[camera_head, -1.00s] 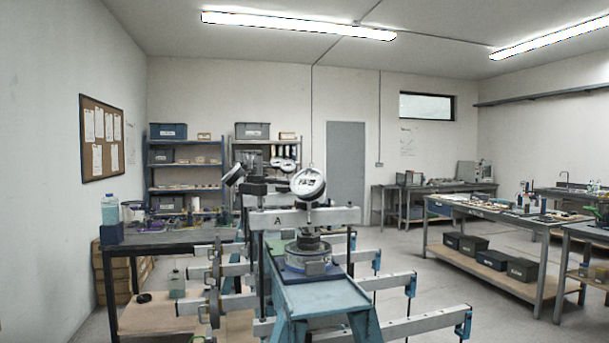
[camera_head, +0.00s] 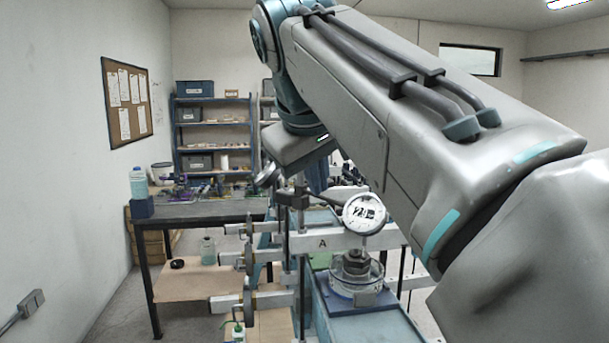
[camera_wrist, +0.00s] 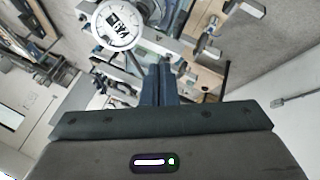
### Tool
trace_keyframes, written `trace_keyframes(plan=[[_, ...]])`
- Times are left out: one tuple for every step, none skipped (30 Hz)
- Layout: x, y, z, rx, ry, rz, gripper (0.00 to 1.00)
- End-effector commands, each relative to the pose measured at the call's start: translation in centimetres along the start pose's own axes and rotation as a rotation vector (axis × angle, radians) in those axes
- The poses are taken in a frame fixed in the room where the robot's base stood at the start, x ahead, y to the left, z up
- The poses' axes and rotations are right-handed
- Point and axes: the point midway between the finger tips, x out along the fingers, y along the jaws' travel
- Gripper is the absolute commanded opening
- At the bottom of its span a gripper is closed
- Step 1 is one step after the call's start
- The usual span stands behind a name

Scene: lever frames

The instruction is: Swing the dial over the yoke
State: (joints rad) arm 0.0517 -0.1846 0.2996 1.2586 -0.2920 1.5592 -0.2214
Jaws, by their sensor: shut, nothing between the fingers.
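The dial (camera_head: 365,213) is a round white-faced gauge on the frame marked A, held by a dark clamp on a post (camera_head: 290,200). The yoke (camera_head: 335,243) is the pale crossbar marked A; the dial appears just above its right part, though I cannot tell if it is exactly over it. A round cell (camera_head: 355,280) sits below on a blue stand. My gripper (camera_head: 318,182) is shut and empty, pointing down behind and left of the dial in the head view. In the wrist view its shut fingers (camera_wrist: 160,85) are apart from the dial (camera_wrist: 118,25), which is up and left.
Other lever frames with pale beams and round weights (camera_head: 248,258) stand close on the left. A dark bench (camera_head: 200,210) with a bottle (camera_head: 138,183) is farther left. My arm crosses the right side and hides much of the room.

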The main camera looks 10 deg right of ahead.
Motion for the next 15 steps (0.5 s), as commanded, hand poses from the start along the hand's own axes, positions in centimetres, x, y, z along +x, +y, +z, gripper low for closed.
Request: trace_keyframes(plan=[[-1.1, 0.4, -0.5, -0.004, 0.009, 0.004, 0.0], [-1.5, 0.5, -0.6, -0.005, 0.011, 0.006, 0.0], [-1.7, 0.6, -0.7, -0.007, 0.013, 0.008, 0.0], [-1.8, 0.7, -0.8, -0.007, 0.014, 0.01, 0.0], [-1.7, 0.8, -0.8, -0.007, 0.014, 0.011, 0.0], [-1.5, 0.8, -0.7, -0.006, 0.013, 0.012, 0.0], [-1.2, 0.9, -0.7, -0.006, 0.013, 0.012, 0.0], [-0.8, 0.9, -0.7, -0.005, 0.012, 0.013, 0.0], [-0.2, 0.9, -0.7, -0.005, 0.011, 0.013, 0.0], [0.4, 0.9, -0.6, -0.004, 0.01, 0.012, 0.0], [0.9, 0.9, -0.6, -0.003, 0.011, 0.013, 0.0], [1.7, 0.9, -0.7, -0.004, 0.01, 0.013, 0.0], [2.4, 0.9, -0.7, -0.004, 0.01, 0.013, 0.0], [3.1, 0.9, -0.7, -0.004, 0.01, 0.012, 0.0], [3.9, 0.9, -0.7, -0.004, 0.01, 0.012, 0.0]])
